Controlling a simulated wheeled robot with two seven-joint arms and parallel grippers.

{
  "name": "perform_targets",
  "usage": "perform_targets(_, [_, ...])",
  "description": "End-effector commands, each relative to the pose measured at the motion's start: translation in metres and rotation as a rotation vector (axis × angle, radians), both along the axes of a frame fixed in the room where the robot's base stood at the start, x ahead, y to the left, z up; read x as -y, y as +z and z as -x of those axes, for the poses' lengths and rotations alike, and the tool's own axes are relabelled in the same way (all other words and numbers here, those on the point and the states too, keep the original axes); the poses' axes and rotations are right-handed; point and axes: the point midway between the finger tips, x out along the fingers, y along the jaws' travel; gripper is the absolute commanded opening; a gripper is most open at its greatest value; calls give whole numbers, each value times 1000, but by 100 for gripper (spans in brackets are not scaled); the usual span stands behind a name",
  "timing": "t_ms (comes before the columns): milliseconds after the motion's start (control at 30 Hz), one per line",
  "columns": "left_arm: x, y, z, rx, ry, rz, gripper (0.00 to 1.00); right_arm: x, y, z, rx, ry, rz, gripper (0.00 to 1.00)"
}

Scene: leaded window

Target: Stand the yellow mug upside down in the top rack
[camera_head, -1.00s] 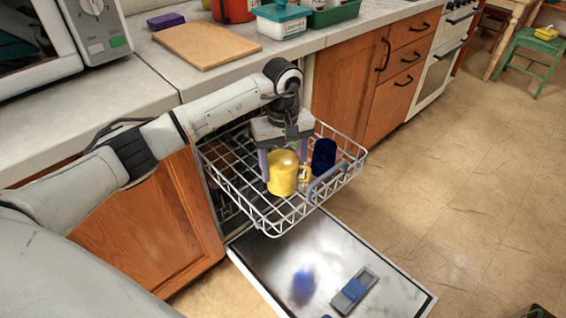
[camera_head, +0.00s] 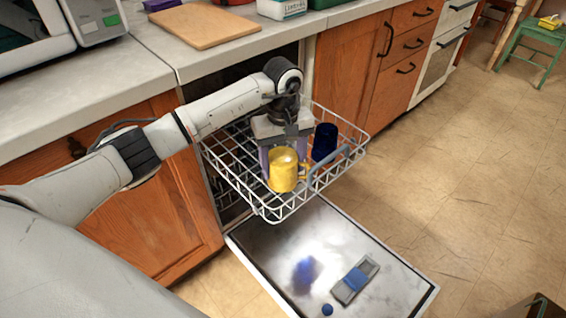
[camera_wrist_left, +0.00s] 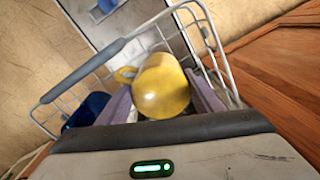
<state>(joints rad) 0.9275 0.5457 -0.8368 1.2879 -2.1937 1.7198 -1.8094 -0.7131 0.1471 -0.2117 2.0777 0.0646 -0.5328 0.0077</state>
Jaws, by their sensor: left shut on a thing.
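The yellow mug (camera_head: 283,176) is in my left gripper (camera_head: 283,160), at the top rack (camera_head: 240,189). The gripper is shut on it, with its purple fingers on either side. In the left wrist view the mug (camera_wrist_left: 161,88) shows a smooth closed round end towards the camera, so it looks upside down. Its handle points left there. I cannot tell whether its lower rim touches the rack wires. The wire rack is pulled out over the open dishwasher door. My right gripper is not in view.
A dark blue mug (camera_head: 325,142) stands in the rack right of the yellow mug. The rack's blue-grey handle (camera_head: 329,168) is close by. The counter edge (camera_head: 240,52) is behind.

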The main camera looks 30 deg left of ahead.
Motion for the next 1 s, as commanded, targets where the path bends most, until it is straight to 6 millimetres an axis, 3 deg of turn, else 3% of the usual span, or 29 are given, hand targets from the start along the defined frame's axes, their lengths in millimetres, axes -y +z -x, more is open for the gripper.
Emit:
perform_targets(633, [0,-12,-1,2,0,1,24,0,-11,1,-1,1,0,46])
perform_targets(667, [0,-11,-1,2,0,1,65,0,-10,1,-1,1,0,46])
perform_targets(700, [0,-11,-1,2,0,1,72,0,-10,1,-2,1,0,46])
perform_targets(767, [0,-11,-1,2,0,1,82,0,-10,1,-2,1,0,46])
perform_targets(1000, [0,-12,0,-1,0,-1,82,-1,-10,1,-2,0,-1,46])
